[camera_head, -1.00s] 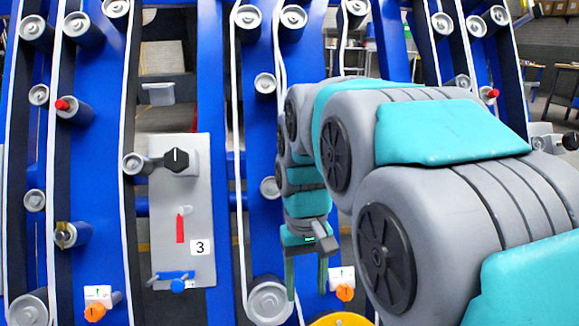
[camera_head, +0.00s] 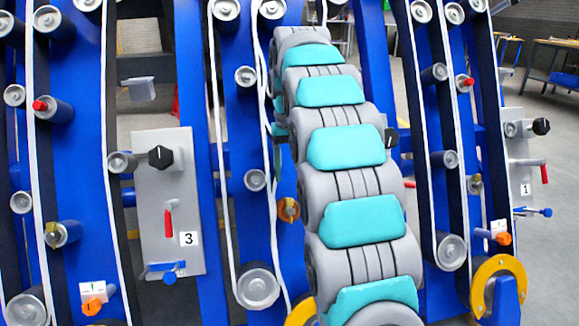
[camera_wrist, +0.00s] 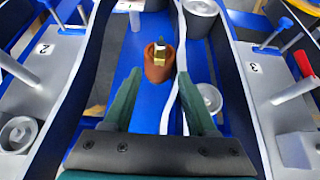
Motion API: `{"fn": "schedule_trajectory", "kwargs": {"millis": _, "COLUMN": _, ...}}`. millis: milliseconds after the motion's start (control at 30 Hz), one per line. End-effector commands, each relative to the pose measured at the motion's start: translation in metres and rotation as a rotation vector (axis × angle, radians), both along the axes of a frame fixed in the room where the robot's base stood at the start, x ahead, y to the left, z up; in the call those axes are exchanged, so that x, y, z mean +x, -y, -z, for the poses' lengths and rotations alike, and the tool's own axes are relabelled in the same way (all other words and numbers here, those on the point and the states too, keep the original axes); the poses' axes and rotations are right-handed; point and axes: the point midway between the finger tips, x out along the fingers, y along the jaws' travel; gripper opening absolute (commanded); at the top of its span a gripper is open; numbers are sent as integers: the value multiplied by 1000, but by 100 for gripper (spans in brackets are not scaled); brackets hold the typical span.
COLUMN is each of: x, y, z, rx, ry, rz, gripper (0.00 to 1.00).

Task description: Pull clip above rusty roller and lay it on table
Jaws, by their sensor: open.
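The rusty roller (camera_wrist: 157,68) is an orange-brown cylinder on the blue frame in the wrist view. A brass-coloured clip (camera_wrist: 162,52) sits at its end. In the head view the rusty roller (camera_head: 287,210) shows at the left edge of my arm, partly hidden. My gripper (camera_wrist: 158,76) is open, with its two dark green fingers spread left and right of the roller in the wrist view. The clip lies just beyond the fingertips and nothing is held. In the head view the fingers are hidden behind my arm. A table (camera_head: 550,62) stands at the far back right.
A grey panel marked 3 (camera_head: 170,205) with a red lever is left of my arm. White belts run along the blue frames, with several grey rollers nearby. A yellow ring (camera_head: 497,272) is at lower right. Open floor (camera_head: 530,115) shows at the right.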

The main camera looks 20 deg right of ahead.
Motion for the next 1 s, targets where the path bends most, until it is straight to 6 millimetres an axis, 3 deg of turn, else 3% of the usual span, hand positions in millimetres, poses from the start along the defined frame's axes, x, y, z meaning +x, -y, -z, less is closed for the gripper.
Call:
{"fn": "schedule_trajectory", "kwargs": {"millis": 533, "x": -2, "y": 0, "z": 65, "rx": 1, "ry": -3, "rz": 0, "gripper": 57}}
{"fn": "schedule_trajectory", "kwargs": {"millis": 1000, "x": -1, "y": 0, "z": 74, "rx": 0, "ry": 1, "rz": 0, "gripper": 55}}
